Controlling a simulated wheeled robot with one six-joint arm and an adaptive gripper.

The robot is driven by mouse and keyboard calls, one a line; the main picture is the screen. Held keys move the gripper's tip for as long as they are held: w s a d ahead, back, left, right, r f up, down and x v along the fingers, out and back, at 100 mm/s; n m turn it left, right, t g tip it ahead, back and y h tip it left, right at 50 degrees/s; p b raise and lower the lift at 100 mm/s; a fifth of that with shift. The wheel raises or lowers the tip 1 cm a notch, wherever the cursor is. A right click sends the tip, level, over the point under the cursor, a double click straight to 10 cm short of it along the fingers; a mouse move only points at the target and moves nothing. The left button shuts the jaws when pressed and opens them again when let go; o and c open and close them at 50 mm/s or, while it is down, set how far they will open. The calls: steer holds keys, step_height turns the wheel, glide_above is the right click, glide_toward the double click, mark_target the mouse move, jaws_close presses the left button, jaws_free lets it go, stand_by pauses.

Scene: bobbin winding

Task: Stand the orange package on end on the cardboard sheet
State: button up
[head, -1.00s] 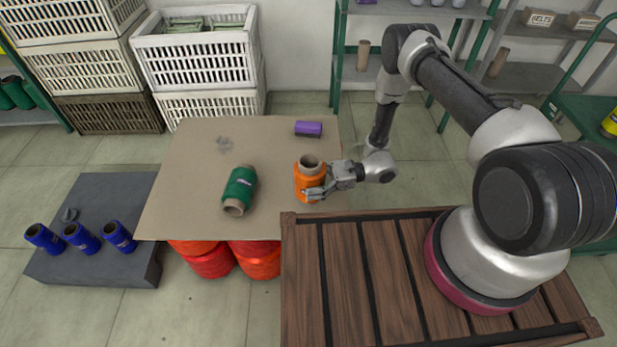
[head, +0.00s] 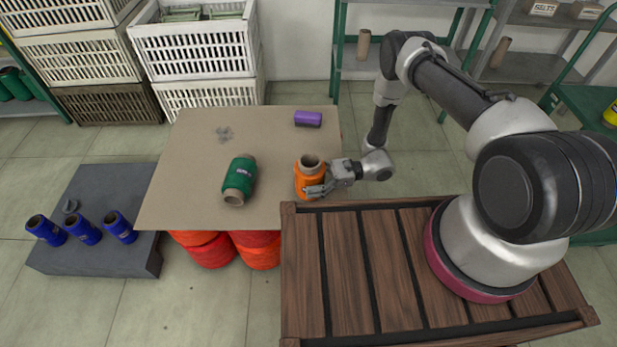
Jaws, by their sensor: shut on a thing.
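The orange package (head: 308,172) is a spool of orange thread with a grey-brown core. It stands upright, open core end up, at the right edge of the cardboard sheet (head: 185,185). My gripper (head: 318,190) reaches in from the right and is shut on the lower part of the orange package. The package looks in contact with the sheet, though its bottom edge is partly hidden by the fingers.
A green spool (head: 239,180) lies on the sheet left of the orange one. Red-orange spools (head: 258,250) sit beneath. Blue spools (head: 83,229) stand on a grey platform (head: 95,190).

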steer(key=o, duration=1.2)
steer(key=shift+o, duration=0.2)
steer(key=d, duration=0.4)
steer(key=w+d, duration=0.1)
steer(key=d, duration=0.7)
steer(key=shift+w, duration=0.4)
